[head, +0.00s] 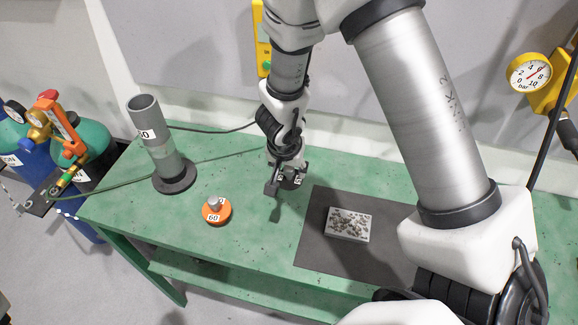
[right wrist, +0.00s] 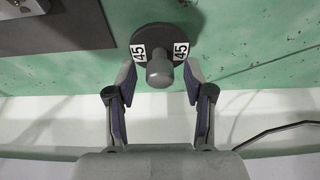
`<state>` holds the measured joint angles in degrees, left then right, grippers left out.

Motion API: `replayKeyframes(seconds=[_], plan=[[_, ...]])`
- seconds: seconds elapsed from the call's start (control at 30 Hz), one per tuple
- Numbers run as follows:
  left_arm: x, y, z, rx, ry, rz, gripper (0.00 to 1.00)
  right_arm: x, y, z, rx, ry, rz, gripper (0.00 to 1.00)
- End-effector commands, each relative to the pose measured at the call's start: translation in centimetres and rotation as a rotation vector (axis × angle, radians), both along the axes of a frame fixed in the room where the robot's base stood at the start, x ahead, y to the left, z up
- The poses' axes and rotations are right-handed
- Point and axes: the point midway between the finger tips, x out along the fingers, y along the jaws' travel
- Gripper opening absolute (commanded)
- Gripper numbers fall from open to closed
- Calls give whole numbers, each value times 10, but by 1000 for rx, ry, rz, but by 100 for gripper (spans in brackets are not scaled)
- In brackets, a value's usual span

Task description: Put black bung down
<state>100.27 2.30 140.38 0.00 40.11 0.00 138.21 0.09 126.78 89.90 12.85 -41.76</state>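The black bung (right wrist: 160,48) is a dark disc with a grey knob and white "45" labels. In the right wrist view it lies between my right gripper's (right wrist: 159,76) fingers, which are spread with a gap on each side of the knob. In the head view the bung's labels (head: 291,180) show at the fingertips of my right gripper (head: 281,185), over the green table (head: 250,240). The bung looks low at the table, but I cannot tell for certain that it rests on it. My left gripper is not in view.
An orange bung (head: 216,213) labelled 60 sits left of the gripper. A grey tube (head: 158,140) stands on a black base behind it. A grey mat (head: 312,235) with a tray of small parts (head: 347,224) lies to the right. The wall is close behind.

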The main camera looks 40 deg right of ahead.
Motion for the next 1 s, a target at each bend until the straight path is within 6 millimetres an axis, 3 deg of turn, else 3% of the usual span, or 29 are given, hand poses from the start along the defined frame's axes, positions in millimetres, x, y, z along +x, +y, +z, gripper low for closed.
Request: replayKeyframes(seconds=[0.17, 0.5, 0.6, 1.0], plan=[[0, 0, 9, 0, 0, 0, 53, 0, 1, 11, 0, -2, -2, 52], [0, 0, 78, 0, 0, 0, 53, -16, 18, 97, -3, -1, 2, 52], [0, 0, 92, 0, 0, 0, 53, -20, 23, 113, -1, 0, 2, 52], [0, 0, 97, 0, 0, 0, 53, -23, 27, 119, 0, 0, 0, 52]])
